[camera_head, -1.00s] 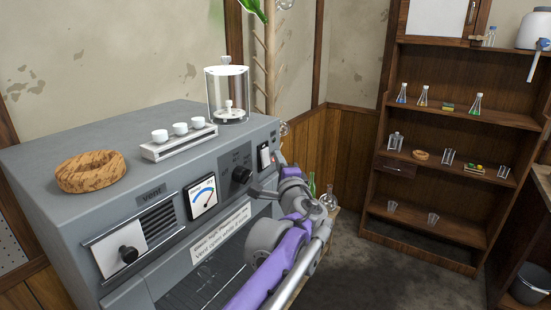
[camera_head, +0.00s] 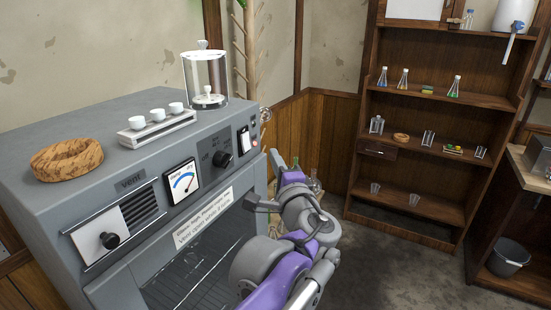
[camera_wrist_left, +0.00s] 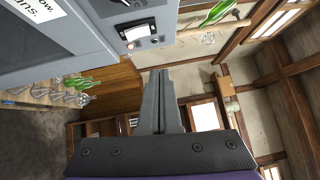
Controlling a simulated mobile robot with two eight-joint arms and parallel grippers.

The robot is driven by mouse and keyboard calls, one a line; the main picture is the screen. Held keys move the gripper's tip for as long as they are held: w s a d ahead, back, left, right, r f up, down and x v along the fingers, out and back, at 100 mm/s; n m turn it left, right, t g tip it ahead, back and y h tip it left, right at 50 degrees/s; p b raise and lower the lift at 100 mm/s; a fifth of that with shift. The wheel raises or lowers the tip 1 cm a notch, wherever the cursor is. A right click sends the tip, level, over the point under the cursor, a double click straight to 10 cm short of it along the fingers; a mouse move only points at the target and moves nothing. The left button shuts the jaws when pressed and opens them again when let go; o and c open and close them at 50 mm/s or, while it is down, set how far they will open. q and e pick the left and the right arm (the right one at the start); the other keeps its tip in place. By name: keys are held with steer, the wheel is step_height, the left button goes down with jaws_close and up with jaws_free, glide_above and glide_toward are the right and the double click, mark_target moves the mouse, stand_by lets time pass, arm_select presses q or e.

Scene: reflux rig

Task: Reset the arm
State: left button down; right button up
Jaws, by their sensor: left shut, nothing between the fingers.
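My left arm comes in from the bottom of the head view, purple and grey. Its left gripper (camera_head: 274,157) is in front of the right end of the grey oven-like cabinet (camera_head: 70,220). In the left wrist view the gripper (camera_wrist_left: 160,73) has its two grey fingers together, with nothing between them. The fingertips appear apart from the cabinet's panel, which carries a rocker switch (camera_head: 244,139) and a lit indicator (camera_head: 254,123). The switch also shows in the wrist view (camera_wrist_left: 137,31). My right gripper is in neither view.
On the cabinet top are a cork ring (camera_head: 67,159), a rack of white cups (camera_head: 158,128) and a glass jar (camera_head: 205,78). A wooden shelf (camera_head: 430,160) with glassware stands at the back right. Open floor (camera_head: 380,260) lies between; a bucket (camera_head: 510,257) is at the right.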

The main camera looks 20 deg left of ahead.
arm_select(q)
steer(key=s+a+f+n+g+h, duration=0.2)
steer(key=s+a+f+n+g, duration=0.15)
steer(key=s+f, duration=0.45)
steer(key=s+a+f+n+g+h, duration=0.1)
steer(key=s+a+f+n+g, duration=0.25)
steer(key=f, duration=0.85)
steer(key=s+d+f+n+g+h, duration=0.1)
steer(key=s+d+f+n+h, duration=0.1)
steer(key=s+d+f+h, duration=0.2)
steer(key=s+d+f+n+g+h, duration=0.1)
steer(key=s+d+f+n+h, duration=0.1)
steer(key=s+d+f+h, duration=0.2)
steer(key=s+d+f+p, duration=0.1)
steer(key=s+d+f, duration=0.2)
steer(key=s+f, duration=0.3)
steer(key=shift+s+d+f+n+g, duration=0.2)
steer(key=shift+s+f+n+g, duration=0.15)
steer(key=shift+f, duration=0.55)
steer(key=shift+a, duration=0.1)
